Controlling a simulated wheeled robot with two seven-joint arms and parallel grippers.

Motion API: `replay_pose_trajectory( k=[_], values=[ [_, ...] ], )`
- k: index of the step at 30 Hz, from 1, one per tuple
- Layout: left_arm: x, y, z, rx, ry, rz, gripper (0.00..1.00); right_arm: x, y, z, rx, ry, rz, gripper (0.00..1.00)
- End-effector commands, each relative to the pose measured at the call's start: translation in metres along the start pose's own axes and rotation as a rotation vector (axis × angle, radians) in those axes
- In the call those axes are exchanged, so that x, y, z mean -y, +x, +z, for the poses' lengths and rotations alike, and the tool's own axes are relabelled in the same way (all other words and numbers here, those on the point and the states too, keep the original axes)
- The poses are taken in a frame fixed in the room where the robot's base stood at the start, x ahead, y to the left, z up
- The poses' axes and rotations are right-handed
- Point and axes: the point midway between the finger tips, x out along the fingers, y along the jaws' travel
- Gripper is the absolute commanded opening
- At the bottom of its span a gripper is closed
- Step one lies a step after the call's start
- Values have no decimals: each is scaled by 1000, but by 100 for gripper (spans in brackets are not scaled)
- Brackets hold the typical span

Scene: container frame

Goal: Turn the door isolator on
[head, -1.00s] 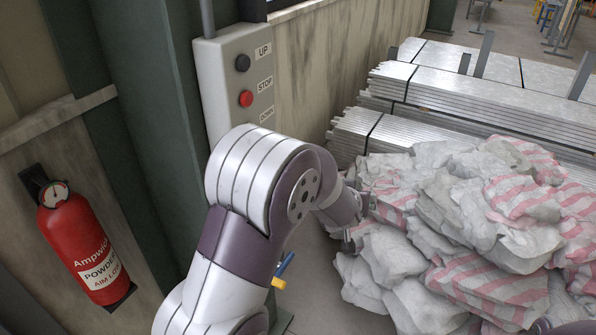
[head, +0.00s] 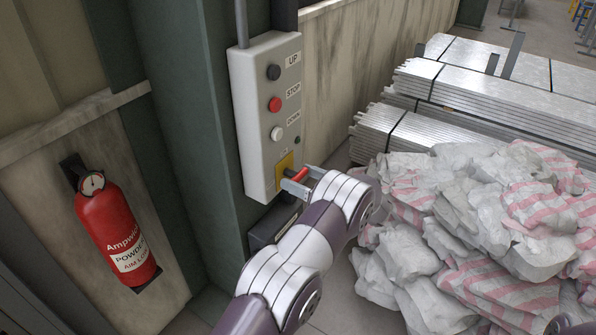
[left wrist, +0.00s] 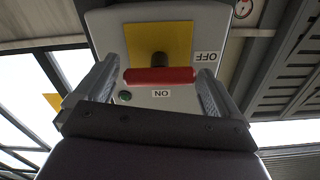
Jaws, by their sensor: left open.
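The door isolator is a red handle (head: 299,175) on a yellow plate (head: 285,163), low on the grey control box (head: 262,110). My left gripper (head: 297,181) is open at the handle. In the left wrist view, the red handle (left wrist: 160,76) lies crosswise between the two open fingers, its ends close to them; contact cannot be told. The yellow plate (left wrist: 158,40) is behind it. An upside-down ON label (left wrist: 161,93) is below the handle, and an OFF label (left wrist: 206,57) is at upper right. My right gripper is not in view.
Above the isolator, the box has a black UP button (head: 273,72), a red STOP button (head: 275,104) and a white button (head: 276,133). A red extinguisher (head: 115,235) hangs at left. Rubble bags (head: 470,220) and stacked metal sheets (head: 480,95) fill the right.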

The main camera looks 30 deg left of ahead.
Motion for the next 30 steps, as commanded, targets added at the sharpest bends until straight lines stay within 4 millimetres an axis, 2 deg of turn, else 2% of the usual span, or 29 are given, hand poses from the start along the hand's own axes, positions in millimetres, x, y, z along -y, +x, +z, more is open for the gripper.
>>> replay_pose_trajectory(
  k=[4, 11, 12, 14, 15, 16, 23, 30],
  values=[
    [0, 12, 0, 0, 2, 0, 96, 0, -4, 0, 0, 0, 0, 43],
    [0, 13, 1, 0, 1, 1, 96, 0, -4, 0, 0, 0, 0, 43],
    [0, 13, 1, 0, 1, 1, 90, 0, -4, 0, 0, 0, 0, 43],
    [0, 13, 1, 0, 1, 1, 70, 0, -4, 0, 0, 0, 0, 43],
    [0, 13, 1, 0, 1, 1, 57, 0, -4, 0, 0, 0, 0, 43],
    [0, 13, 1, 0, 1, 1, 50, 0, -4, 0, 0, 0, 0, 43],
    [0, 13, 2, 0, -10, 1, 50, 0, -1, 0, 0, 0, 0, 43],
    [-1, 13, 5, 0, -104, 1, 50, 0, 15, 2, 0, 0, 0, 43]
  ],
)
